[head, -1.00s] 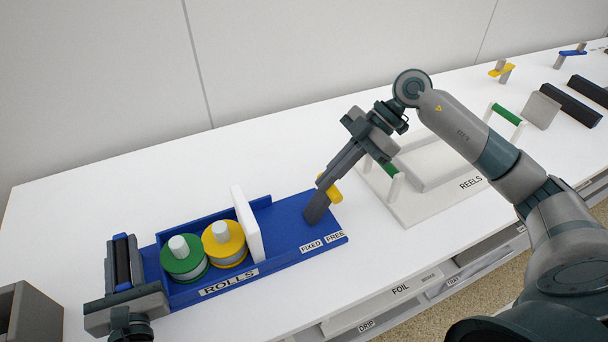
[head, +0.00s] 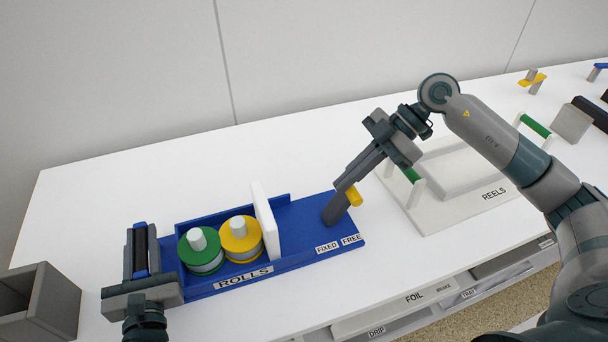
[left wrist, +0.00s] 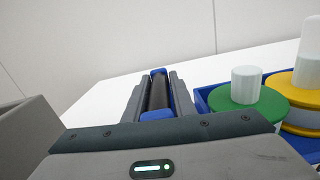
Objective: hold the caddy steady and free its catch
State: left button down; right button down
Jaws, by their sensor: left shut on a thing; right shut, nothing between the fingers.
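The blue caddy (head: 300,212), labelled ROLLS, sits on the white table. My left gripper (head: 140,238) is shut on the dark handle bar with blue ends at the caddy's left end; the bar (left wrist: 158,95) shows between the fingers in the left wrist view. The yellow catch (head: 354,195) stands at the caddy's right end, above the FIXED (head: 327,248) and FREE (head: 351,240) labels. My right gripper (head: 333,214) is shut and empty, pointing down beside the catch and partly hiding it. I cannot tell whether they touch.
The caddy holds a green roll (head: 200,250) and a yellow roll (head: 241,240) beside a white upright plate (head: 264,222). A grey open box (head: 40,303) is at the left. A REELS tray (head: 440,215) with green handles is at the right. Table behind the caddy is clear.

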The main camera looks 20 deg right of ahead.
pick_arm(q)
jog(key=shift+a+f, duration=0.1)
jog(key=shift+f, duration=0.25)
pick_arm(e)
jog(key=shift+a+r, duration=0.55)
jog(key=shift+a, duration=0.35)
jog(key=v, duration=0.9)
jog(key=shift+d, duration=0.5)
pick_arm(q)
jog(key=c, duration=1.5)
grip_release()
jog(key=shift+r, duration=0.25)
jog(key=shift+c, duration=0.2)
jog(key=shift+o, duration=0.7)
jog(key=shift+w, duration=0.1)
jog(key=shift+f, duration=0.2)
jog(key=shift+s+r, duration=0.1)
jog(key=shift+s, duration=0.2)
jog(key=s, duration=1.1)
jog(key=shift+d, duration=0.2)
jog(key=shift+s+r, duration=0.1)
jog(key=shift+s, duration=0.1)
pick_arm(e)
jog(key=shift+w, duration=0.1)
